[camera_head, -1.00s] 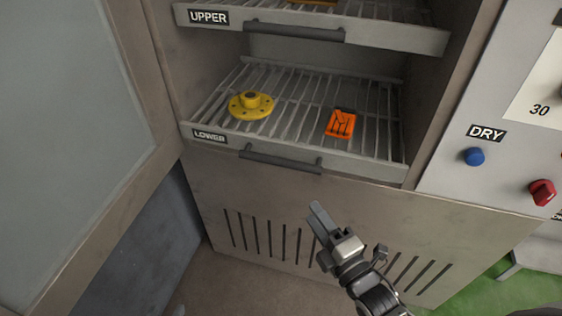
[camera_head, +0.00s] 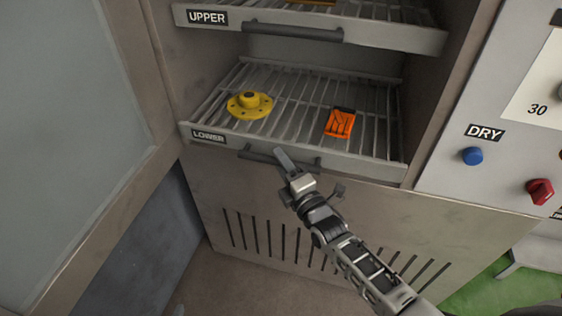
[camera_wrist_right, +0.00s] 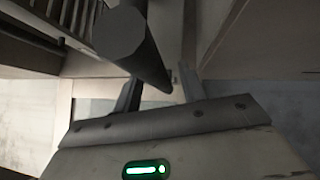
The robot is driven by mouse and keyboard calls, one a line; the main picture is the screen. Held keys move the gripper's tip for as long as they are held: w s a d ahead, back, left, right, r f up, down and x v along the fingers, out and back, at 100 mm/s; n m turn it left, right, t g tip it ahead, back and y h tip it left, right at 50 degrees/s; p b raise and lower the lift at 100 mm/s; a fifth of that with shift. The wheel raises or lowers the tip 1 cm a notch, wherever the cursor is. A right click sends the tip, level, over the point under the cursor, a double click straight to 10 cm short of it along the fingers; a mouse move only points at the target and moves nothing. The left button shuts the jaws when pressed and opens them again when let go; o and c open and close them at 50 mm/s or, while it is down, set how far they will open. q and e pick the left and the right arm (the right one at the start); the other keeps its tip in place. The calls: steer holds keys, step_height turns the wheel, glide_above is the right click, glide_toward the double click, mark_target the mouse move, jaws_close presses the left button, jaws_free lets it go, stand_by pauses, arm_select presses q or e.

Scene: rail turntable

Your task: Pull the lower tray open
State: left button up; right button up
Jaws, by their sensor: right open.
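The lower tray (camera_head: 350,163) is a wire rack with a grey front lip marked LOWER, sitting inside the cabinet in the head view. Its dark bar handle (camera_head: 258,157) runs along the front lip. My right gripper (camera_head: 290,162) is at the handle's middle, partly covering it. In the right wrist view the handle (camera_wrist_right: 130,45) is a thick dark bar passing close in front of the gripper (camera_wrist_right: 160,88), its lower end appearing between the two spread fingers. The fingers are open; contact with the bar cannot be told. My left gripper is not visible.
A yellow flanged part (camera_head: 249,104) and an orange part (camera_head: 340,123) lie on the lower tray. The upper tray (camera_head: 390,35) is above. The cabinet door (camera_head: 75,120) stands open at left. A control panel (camera_head: 500,185) with blue and red knobs is at right.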

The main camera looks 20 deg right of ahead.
steer(key=shift+w+a, duration=0.1)
steer(key=shift+w, duration=0.3)
steer(key=shift+c, duration=0.2)
